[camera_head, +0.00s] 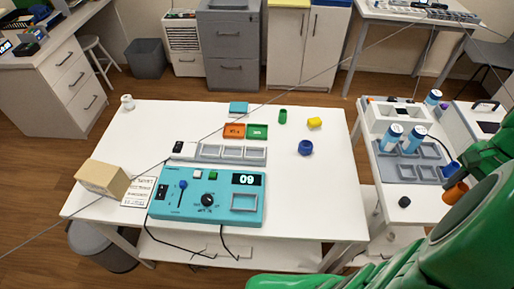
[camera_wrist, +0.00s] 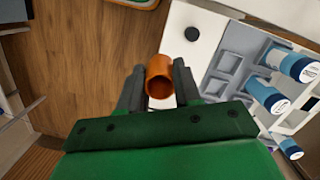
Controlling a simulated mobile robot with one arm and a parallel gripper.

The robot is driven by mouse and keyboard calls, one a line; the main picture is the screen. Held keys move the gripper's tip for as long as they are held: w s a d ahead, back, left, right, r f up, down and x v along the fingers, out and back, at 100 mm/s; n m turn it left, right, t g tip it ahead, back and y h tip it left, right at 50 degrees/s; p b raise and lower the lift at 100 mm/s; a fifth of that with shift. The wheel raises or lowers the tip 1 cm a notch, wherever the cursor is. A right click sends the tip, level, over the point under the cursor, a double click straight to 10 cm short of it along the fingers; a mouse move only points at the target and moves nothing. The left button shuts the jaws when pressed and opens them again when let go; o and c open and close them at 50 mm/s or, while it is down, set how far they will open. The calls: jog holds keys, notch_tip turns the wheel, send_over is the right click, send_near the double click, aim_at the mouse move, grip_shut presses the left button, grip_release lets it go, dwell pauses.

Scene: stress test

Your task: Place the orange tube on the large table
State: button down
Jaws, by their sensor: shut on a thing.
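The orange tube (camera_wrist: 159,72) is between the two dark fingers of my gripper (camera_wrist: 158,88) in the wrist view, with its open end facing the camera. My gripper is shut on it. In the head view the orange tube (camera_head: 455,192) shows at the right, beside my green arm, near the side table's right edge. My gripper's fingers are hidden there. The large table (camera_head: 310,190) is white and stands in the middle of the head view, left of the tube and apart from it.
A teal control panel (camera_head: 215,213), cardboard box (camera_head: 103,178), orange tray (camera_head: 234,131), green tray (camera_head: 257,131), and blue (camera_head: 305,147), yellow (camera_head: 314,122) and green (camera_head: 283,116) items occupy the large table. Its right front is clear. The side table (camera_head: 423,207) holds blue-and-white cylinders (camera_head: 412,139).

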jog(key=w+a+f, duration=0.3)
jog(key=a, duration=0.7)
jog(key=w+a+f, duration=0.4)
jog(key=a, duration=0.6)
jog(key=shift+f, duration=0.3)
jog(key=w+f, duration=0.3)
jog(key=w, duration=0.1)
jog(key=w+d+f, duration=0.1)
jog(key=w+f, duration=0.2)
jog(key=w, duration=0.1)
jog(key=w+d+f, duration=0.1)
jog(key=w+f, duration=0.2)
jog(key=w, duration=0.2)
jog(key=shift+d, duration=0.25)
jog(key=shift+w+f, duration=0.35)
jog(key=shift+f, duration=1.6)
jog(key=shift+f, duration=0.2)
